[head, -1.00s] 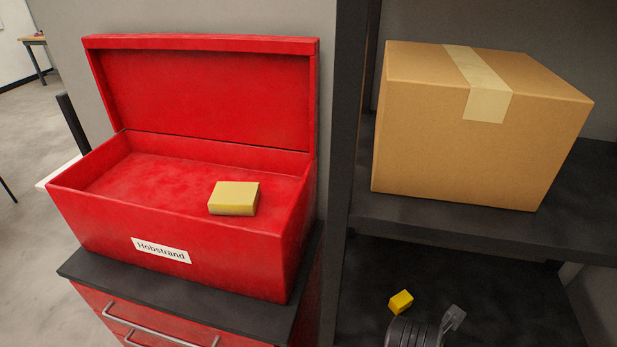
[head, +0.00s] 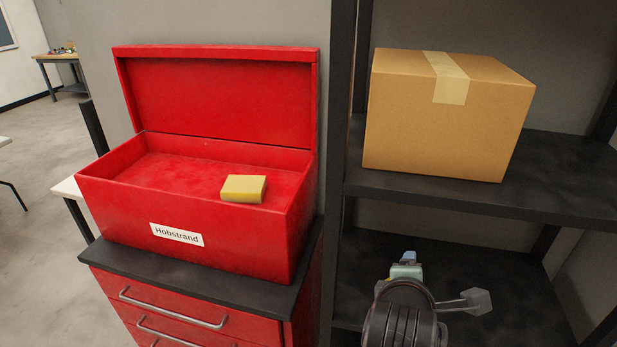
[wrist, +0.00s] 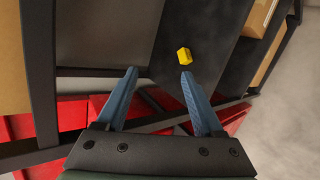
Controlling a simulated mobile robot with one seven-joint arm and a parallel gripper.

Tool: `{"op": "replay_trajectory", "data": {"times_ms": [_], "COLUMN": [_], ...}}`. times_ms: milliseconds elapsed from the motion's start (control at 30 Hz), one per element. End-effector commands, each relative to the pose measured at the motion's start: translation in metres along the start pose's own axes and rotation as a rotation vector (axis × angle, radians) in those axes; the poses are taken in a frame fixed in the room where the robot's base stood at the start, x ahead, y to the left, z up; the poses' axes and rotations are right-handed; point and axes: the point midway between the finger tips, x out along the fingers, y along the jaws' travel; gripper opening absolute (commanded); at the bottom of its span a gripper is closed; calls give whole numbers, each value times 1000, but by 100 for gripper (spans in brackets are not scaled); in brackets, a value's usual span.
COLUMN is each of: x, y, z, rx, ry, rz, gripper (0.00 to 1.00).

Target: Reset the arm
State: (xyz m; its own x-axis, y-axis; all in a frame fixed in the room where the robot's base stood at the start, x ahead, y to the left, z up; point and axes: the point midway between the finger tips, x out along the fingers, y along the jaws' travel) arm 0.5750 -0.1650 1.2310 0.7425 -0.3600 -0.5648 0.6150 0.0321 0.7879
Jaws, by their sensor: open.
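My gripper (wrist: 160,73) is open and empty, with two blue fingers apart in the wrist view. In the head view the gripper (head: 406,268) shows only in part, low in front of the lower shelf, behind my arm's wrist. In the head view this block is not clearly visible near my arm.
A red toolbox (head: 130,213) labelled Hobstrand stands lid-up on a red drawer cabinet (head: 255,325). A pale yellow block (head: 243,188) lies in it near the front rim. A taped cardboard box (head: 440,130) sits on the upper shelf (head: 450,203). Dark shelf posts stand close by.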

Motion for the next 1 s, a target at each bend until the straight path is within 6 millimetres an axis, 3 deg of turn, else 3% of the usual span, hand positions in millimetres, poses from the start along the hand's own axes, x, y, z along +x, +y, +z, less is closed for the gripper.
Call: {"op": "replay_trajectory", "data": {"times_ms": [33,200,267,433,600,700,833,1000], "x": [-14,-83,-114,-217,-318,-360,-390,-395], "y": [32,129,158,221,249,253,253,253], "z": [-4,-15,-18,-22,-21,-18,-16,-16], "rx": [113,541,688,1075,1359,1454,1514,1525], "ry": [11,153,240,584,1001,1200,1351,1380], "rz": [105,443,551,805,936,956,955,953], "gripper": [69,69,69,69,69,69,69,69]}}
